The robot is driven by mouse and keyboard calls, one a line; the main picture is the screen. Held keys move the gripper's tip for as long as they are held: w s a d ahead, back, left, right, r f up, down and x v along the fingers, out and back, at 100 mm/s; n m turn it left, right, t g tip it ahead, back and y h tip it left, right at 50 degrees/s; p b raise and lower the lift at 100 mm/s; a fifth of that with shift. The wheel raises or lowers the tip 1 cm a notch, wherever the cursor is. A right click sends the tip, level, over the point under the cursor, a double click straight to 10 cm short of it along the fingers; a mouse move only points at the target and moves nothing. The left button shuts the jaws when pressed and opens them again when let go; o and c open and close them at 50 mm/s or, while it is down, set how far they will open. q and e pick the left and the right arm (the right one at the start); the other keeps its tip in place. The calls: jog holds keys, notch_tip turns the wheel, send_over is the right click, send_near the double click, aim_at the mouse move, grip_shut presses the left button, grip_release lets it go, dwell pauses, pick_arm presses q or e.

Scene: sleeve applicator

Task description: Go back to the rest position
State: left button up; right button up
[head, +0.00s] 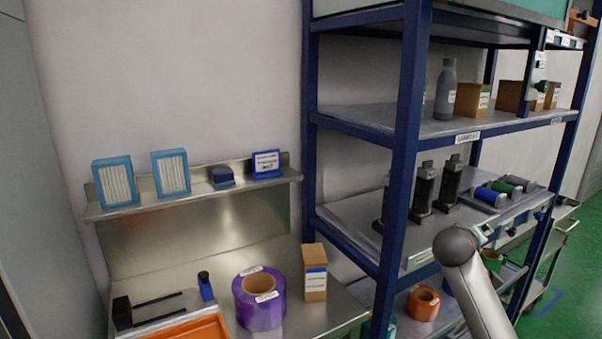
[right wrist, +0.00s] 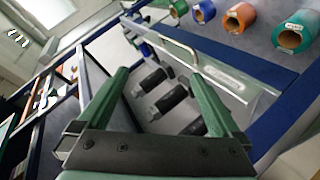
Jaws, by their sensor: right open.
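My right gripper (right wrist: 155,76) shows in the right wrist view with two green fingers spread apart. It is open, and nothing is held between the fingers. Black cylindrical devices (right wrist: 168,98) on a shelf show beyond and between the fingers. In the head view a grey arm link of mine with a rounded end crosses the lower right, in front of the shelf rack (head: 398,170). The right gripper itself does not show in the head view. My left gripper is in neither view.
A steel bench (head: 335,318) holds a purple roll (head: 272,311), a brown box (head: 314,272) and an orange tray (head: 190,330). The rack carries black devices (head: 424,188), a grey bottle (head: 445,92) and boxes. Green floor (head: 572,270) lies open at the right.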

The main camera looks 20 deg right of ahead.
jog(key=s+a+f+n+t+y, duration=0.15)
jog(key=a+f+n+y, duration=0.25)
jog(key=a+f, duration=0.65)
jog(key=a+f+n+t+y, duration=0.3)
jog(key=a+f+n, duration=0.3)
jog(key=f, duration=0.8)
jog(key=s+a+f+g+y, duration=0.1)
jog(key=s+a+f+y, duration=0.3)
jog(key=s+a+f, duration=0.35)
jog(key=s+a+f+y, duration=0.3)
jog(key=s+a+f, duration=0.2)
jog(key=s+a, duration=0.45)
jog(key=w+a+m, duration=0.1)
jog(key=a+m, duration=0.4)
jog(key=a, duration=0.5)
jog(key=shift+a+r, duration=0.15)
jog(key=shift+r, duration=0.25)
jog(key=shift+t, duration=0.25)
